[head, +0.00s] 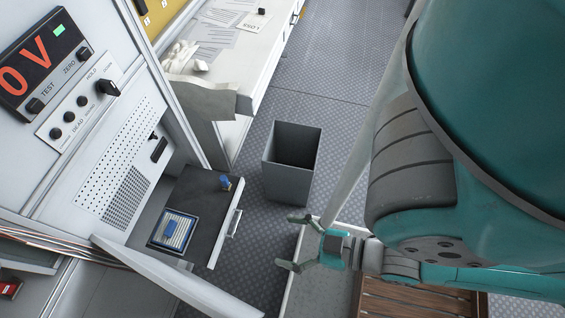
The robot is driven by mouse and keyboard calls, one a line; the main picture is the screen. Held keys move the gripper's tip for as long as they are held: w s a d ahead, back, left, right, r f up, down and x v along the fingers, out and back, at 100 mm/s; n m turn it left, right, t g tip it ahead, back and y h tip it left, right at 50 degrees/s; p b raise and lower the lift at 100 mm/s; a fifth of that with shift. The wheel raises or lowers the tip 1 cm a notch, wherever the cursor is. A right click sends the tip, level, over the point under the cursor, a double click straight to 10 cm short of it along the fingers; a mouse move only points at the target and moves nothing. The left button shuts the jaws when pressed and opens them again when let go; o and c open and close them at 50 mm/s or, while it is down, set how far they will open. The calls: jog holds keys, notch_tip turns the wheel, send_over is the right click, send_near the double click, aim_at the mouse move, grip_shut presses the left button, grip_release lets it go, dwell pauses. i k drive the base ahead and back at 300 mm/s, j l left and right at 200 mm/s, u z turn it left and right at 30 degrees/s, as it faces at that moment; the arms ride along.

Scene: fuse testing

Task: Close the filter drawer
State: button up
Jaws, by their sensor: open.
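The filter drawer (205,208) stands pulled out from the white cabinet at the lower left in the head view. Its front panel faces right and carries a pale bar handle (234,223). A framed filter (173,232) with a blue tab lies inside the drawer. A small blue object (225,183) sits near the drawer's far front corner. My gripper (291,243) is open and empty, to the right of the handle and apart from it. Its fingers point left towards the drawer front.
A grey open bin (290,160) stands on the floor just beyond the drawer and my gripper. The cabinet face (120,160) has a display reading "0 V" and knobs. A white counter (235,50) with papers lies behind. A wooden slatted surface (415,303) is at the lower right.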

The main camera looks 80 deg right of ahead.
aim_at(198, 193)
jog(key=k+l, duration=0.15)
jog(key=k, duration=0.2)
jog(key=k+l, duration=0.15)
jog(key=k, duration=0.25)
jog(key=k+l, duration=0.1)
jog(key=k, duration=0.25)
jog(key=i, duration=0.45)
